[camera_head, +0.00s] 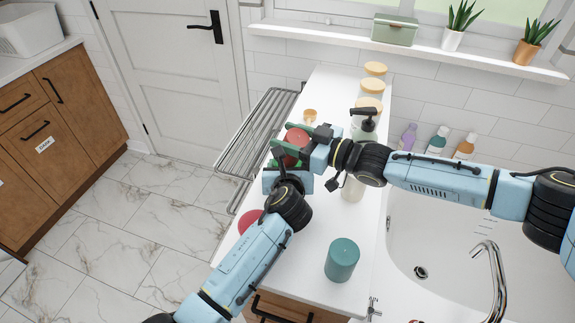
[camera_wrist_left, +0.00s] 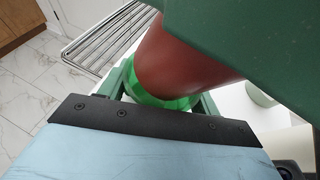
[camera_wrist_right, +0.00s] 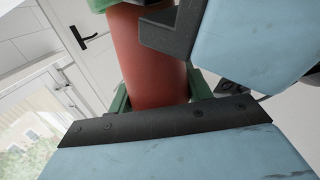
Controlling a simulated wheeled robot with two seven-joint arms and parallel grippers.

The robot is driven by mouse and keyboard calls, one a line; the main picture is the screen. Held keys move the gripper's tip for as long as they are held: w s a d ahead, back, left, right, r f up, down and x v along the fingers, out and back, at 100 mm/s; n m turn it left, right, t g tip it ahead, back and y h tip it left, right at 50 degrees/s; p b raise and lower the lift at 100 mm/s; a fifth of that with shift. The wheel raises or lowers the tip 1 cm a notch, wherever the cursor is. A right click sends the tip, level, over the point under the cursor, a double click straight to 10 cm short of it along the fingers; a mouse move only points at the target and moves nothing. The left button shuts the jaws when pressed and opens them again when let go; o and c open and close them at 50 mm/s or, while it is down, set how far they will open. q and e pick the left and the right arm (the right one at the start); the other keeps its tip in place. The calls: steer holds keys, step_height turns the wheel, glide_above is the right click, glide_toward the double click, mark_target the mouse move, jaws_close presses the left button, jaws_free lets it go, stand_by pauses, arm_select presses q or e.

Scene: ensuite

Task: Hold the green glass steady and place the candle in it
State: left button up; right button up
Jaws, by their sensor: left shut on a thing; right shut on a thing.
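A red candle (camera_head: 296,138) is between the green fingers of my right gripper (camera_head: 295,143), which is shut on it above the white counter. The candle also shows in the left wrist view (camera_wrist_left: 180,60) and the right wrist view (camera_wrist_right: 150,60). My left gripper (camera_head: 280,160) is just below, shut on the green glass (camera_wrist_left: 160,98), which is mostly hidden in the head view. In the left wrist view the candle's lower end is tilted at the glass's mouth. I cannot tell how far it is inside.
A second red object (camera_head: 250,220) and a teal candle (camera_head: 342,260) stand on the counter nearer me. A soap dispenser (camera_head: 364,123) and several jars with yellowish lids (camera_head: 375,69) line the back. A wire rack (camera_head: 262,130) is left, the basin (camera_head: 445,235) right.

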steer(key=shift+f, duration=0.6)
steer(key=o, duration=1.2)
steer(key=shift+c, duration=0.2)
steer(key=v, duration=1.2)
arm_select(q)
steer(key=o, duration=1.1)
